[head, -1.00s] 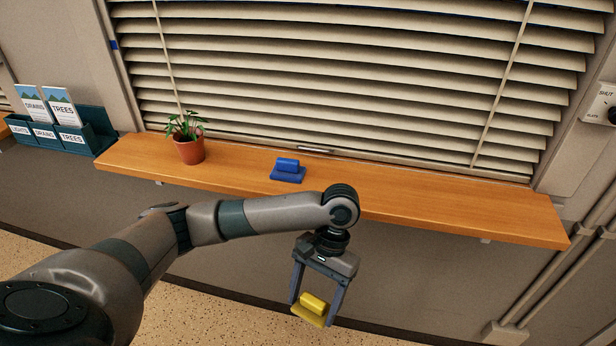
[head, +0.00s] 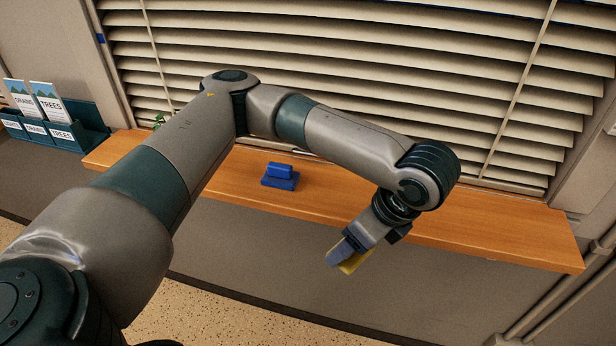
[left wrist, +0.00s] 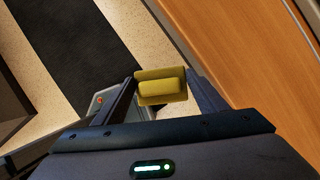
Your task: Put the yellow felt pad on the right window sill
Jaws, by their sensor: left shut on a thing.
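My left gripper (head: 345,254) is shut on the yellow felt pad (head: 354,264). In the head view the pad is mostly hidden behind a finger and shows just in front of the sill's front edge. In the left wrist view the pad (left wrist: 161,87) sits between the two fingers, with its raised block facing the camera. The wooden window sill (head: 480,228) runs below the blinds, and its edge shows at the upper right of the left wrist view (left wrist: 235,60). My right gripper is not in view.
A blue pad with a raised block (head: 279,178) lies on the sill, left of my gripper. A potted plant (head: 159,120) is mostly hidden behind my arm. A leaflet rack (head: 88,122) stands at the far left. The sill's right end is clear.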

